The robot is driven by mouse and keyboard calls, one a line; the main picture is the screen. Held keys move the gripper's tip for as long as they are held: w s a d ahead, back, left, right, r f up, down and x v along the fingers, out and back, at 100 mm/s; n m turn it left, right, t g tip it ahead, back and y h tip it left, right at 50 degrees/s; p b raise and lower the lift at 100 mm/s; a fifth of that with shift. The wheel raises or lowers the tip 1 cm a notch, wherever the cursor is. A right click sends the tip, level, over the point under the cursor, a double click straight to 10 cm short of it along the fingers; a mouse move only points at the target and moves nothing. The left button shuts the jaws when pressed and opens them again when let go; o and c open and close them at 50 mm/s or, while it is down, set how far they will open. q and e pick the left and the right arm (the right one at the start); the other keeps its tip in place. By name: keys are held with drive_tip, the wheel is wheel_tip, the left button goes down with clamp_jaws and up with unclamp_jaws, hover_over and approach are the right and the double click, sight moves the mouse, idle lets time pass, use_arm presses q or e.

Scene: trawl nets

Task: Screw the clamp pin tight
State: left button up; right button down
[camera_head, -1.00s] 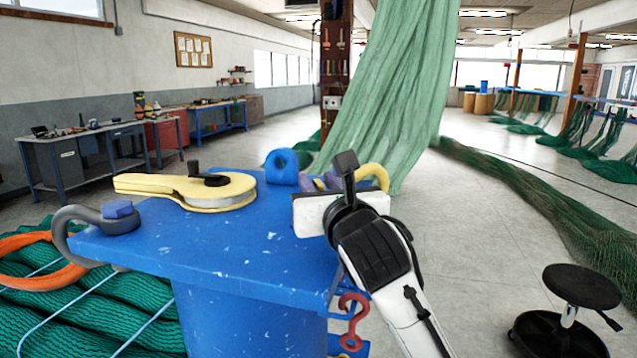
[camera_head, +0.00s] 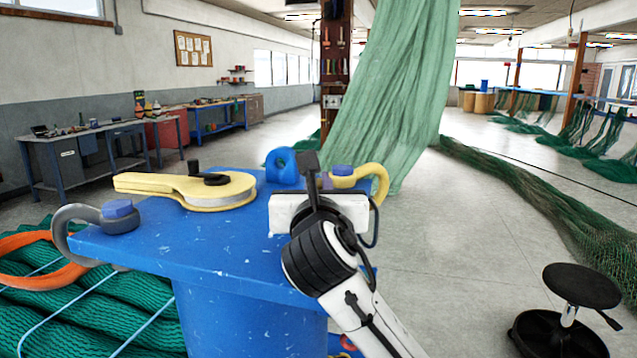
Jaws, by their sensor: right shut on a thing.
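My right gripper (camera_head: 320,197) is over the right part of the blue stand top (camera_head: 215,245). Its white body hides its fingertips. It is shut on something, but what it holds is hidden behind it. A small purple part (camera_head: 326,181) shows just past the gripper; I cannot tell whether it is the clamp pin. A yellow curved shackle (camera_head: 378,178) with a blue bolt head (camera_head: 343,170) lies just behind and right of the gripper. My left gripper is not in view.
A yellow block (camera_head: 205,192) lies on the stand top. A grey shackle with a blue bolt (camera_head: 117,209) is at its left corner, and a blue eye lug (camera_head: 281,165) at the back. A black stool (camera_head: 580,286) stands at right. Green netting (camera_head: 400,90) hangs behind.

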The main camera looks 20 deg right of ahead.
sight(318, 181)
drive_tip(key=m+g+h, duration=0.2)
drive_tip(key=h, duration=0.1)
drive_tip(key=m+g+h, duration=0.2)
drive_tip(key=m+h, duration=0.1)
drive_tip(key=h, duration=0.1)
drive_tip(key=shift+a+m+g, duration=0.1)
drive_tip(key=shift+m+g, duration=0.2)
drive_tip(key=shift+m+g+h, duration=1.9)
drive_tip(key=shift+m+g, duration=0.1)
drive_tip(key=shift+g, duration=0.6)
drive_tip(key=c, duration=1.9)
unclamp_jaws()
drive_tip(key=shift+o, duration=0.2)
wheel_tip(318, 181, up, 10)
drive_tip(key=shift+b, duration=0.4)
